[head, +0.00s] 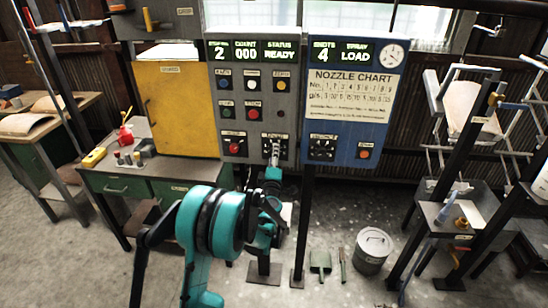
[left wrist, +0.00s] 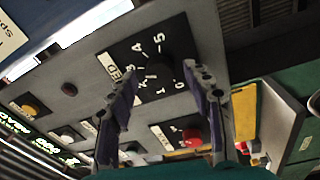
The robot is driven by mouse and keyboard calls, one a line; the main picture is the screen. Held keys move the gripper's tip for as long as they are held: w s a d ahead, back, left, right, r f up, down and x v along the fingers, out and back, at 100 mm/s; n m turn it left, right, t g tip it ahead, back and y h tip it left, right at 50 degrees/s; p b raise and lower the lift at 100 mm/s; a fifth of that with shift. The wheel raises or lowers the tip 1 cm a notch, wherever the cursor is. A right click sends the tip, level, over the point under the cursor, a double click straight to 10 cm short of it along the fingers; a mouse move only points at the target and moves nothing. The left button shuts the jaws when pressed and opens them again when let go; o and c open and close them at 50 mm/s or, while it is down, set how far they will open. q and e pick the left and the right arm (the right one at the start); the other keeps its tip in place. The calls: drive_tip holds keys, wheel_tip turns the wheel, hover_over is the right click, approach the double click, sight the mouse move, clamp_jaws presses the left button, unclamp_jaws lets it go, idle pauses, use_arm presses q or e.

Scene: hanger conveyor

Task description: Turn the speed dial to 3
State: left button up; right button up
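The speed dial (left wrist: 160,78) is a black round knob plate with white numbers from 0 to 5, on the grey control panel (head: 228,112). In the head view it sits at the panel's lower right, mostly hidden behind my left gripper (head: 274,156). In the left wrist view my left gripper (left wrist: 164,74) is open, with one finger on each side of the dial's centre. I cannot tell whether the fingers touch the knob, nor which number it points to. My right gripper is in neither view.
A blue panel (head: 345,142) with a nozzle chart adjoins on the right. A yellow cabinet (head: 180,105) stands on the left. A lidded bucket (head: 373,248) stands on the floor.

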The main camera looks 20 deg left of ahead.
use_arm(q)
drive_tip(key=v, duration=1.2)
drive_tip(key=shift+d, duration=0.15)
